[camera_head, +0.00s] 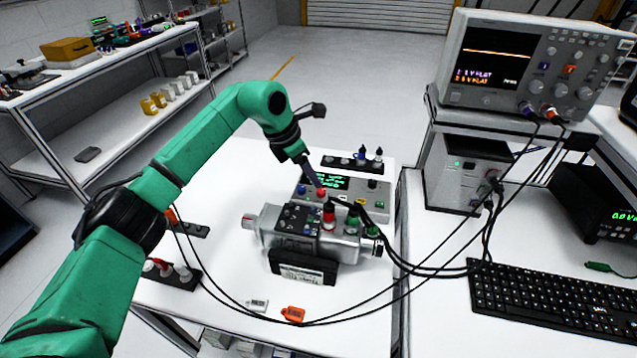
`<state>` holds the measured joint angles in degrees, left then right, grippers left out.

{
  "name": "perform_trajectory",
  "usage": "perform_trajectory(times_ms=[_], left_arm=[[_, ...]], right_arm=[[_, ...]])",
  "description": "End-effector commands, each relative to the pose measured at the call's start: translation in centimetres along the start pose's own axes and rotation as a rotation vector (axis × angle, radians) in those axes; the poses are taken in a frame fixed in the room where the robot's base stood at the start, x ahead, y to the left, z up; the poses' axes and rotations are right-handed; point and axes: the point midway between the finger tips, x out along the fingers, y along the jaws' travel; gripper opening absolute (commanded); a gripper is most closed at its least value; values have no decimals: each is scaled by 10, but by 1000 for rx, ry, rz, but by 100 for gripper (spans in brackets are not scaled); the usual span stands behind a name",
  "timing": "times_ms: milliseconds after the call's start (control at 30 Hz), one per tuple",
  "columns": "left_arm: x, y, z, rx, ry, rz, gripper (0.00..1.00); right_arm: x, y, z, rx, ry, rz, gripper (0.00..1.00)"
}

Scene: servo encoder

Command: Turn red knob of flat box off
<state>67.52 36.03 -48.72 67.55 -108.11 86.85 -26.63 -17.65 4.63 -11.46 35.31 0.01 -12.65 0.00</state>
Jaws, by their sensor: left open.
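The flat box (378,204) is light grey, with a green-lit display and several small knobs and buttons. It lies on the white table behind the silver servo motor (345,243). A red knob (321,192) shows on the left part of its top face. My left arm reaches in from the left, and my left gripper (317,186) points down with its tips at or just above the red knob. The gripper is open, but its fingers look narrow and overlap in this view. I cannot tell whether they touch the knob. My right gripper is out of view.
The servo motor with red and green connectors and black cables stands in front of the box. A small rack (352,162) is behind it. Orange (293,314) and white tags lie in front. An oscilloscope (531,62) and keyboard (555,300) are at right.

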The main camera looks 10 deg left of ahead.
Motion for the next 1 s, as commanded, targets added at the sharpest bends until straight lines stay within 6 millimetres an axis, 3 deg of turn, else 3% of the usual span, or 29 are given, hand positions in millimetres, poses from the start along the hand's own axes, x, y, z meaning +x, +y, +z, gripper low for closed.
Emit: perform_trajectory(times_ms=[100, 233, 567, 633, 733, 1000], left_arm=[[29, -2, 1, -1, 2, -5, 61], [54, -1, 1, 0, 0, -4, 61], [65, -1, 0, 1, -2, -1, 61], [65, -1, 0, 1, -2, -1, 42], [65, -1, 1, 1, -2, -1, 3], [64, 0, 1, -6, -3, 3, 0]], right_arm=[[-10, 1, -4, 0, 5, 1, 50], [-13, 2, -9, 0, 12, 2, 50], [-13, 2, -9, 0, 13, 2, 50], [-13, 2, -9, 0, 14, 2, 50], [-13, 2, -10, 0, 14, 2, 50], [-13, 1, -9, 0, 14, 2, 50]])
